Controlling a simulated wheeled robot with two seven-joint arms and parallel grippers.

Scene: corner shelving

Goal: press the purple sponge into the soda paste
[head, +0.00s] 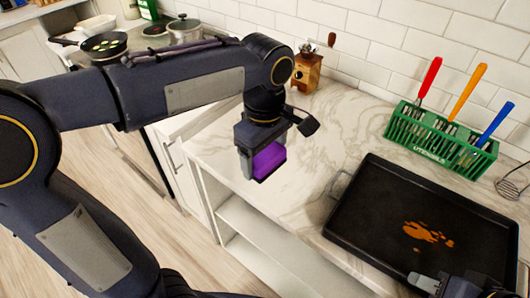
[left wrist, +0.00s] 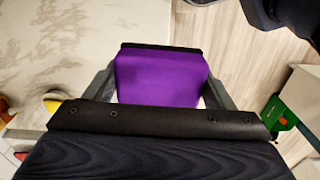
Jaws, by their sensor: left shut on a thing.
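The purple sponge (head: 269,158) is held between the fingers of my left gripper (head: 256,166), above the counter's front edge and left of the black tray (head: 370,205). In the left wrist view the sponge (left wrist: 160,78) sits between both fingers, with a dark strip along its far edge. An orange-brown patch (head: 425,233) lies on the tray floor, apart from the sponge; I cannot tell if it is the soda paste. My right gripper (head: 428,284) is at the tray's front edge, partly cut off by the frame; its jaws are unclear.
A green utensil basket (head: 440,145) with red, orange and blue handles stands behind the tray. A whisk (head: 512,184) lies at the right. A wooden grinder (head: 307,70) is by the wall. Bare marble (head: 335,125) lies between grinder and tray. Open shelves (head: 245,222) are below the counter.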

